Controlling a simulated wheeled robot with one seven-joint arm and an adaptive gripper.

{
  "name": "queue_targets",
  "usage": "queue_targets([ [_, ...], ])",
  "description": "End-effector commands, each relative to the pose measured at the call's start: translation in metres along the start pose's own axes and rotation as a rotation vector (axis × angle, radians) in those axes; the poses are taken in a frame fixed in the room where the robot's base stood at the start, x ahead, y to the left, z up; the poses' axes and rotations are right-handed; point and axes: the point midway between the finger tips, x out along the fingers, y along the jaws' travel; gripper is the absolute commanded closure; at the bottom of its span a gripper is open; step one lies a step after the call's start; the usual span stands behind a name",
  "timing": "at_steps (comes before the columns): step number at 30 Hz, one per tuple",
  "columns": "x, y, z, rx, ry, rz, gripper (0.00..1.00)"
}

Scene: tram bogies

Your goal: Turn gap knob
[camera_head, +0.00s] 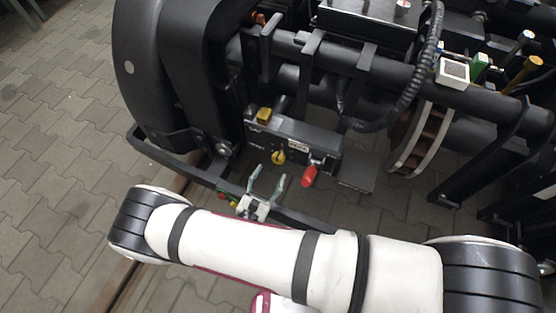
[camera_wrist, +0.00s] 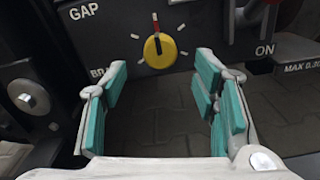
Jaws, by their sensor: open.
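The gap knob is a round yellow knob (camera_wrist: 159,50) with a dark pointer bar, in the wrist view. It sits on a dark panel, to the right of the white word GAP, with white tick marks and a red mark above it. In the head view the yellow knob (camera_head: 278,157) is on the front of the black box. My gripper (camera_wrist: 160,80) is open with teal pads, empty, and its fingertips are below and to either side of the knob, apart from it. In the head view my gripper (camera_head: 267,181) is just below the knob.
A red handle (camera_head: 309,176) hangs right of the knob, near an ON label. A yellow block (camera_head: 264,115) sits on top of the box (camera_head: 310,140). A black frame bar (camera_head: 300,217) runs below. A round bolt (camera_wrist: 28,97) is at left in the wrist view.

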Motion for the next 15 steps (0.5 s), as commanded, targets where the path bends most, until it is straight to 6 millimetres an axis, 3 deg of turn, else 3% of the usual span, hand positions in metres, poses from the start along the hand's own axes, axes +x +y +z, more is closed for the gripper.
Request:
queue_targets([
  [6,0.042,-0.001,-0.001,0.002,-0.002,-0.003,0.46],
  [15,0.071,0.0,0.0,0.001,-0.001,-0.001,0.46],
])
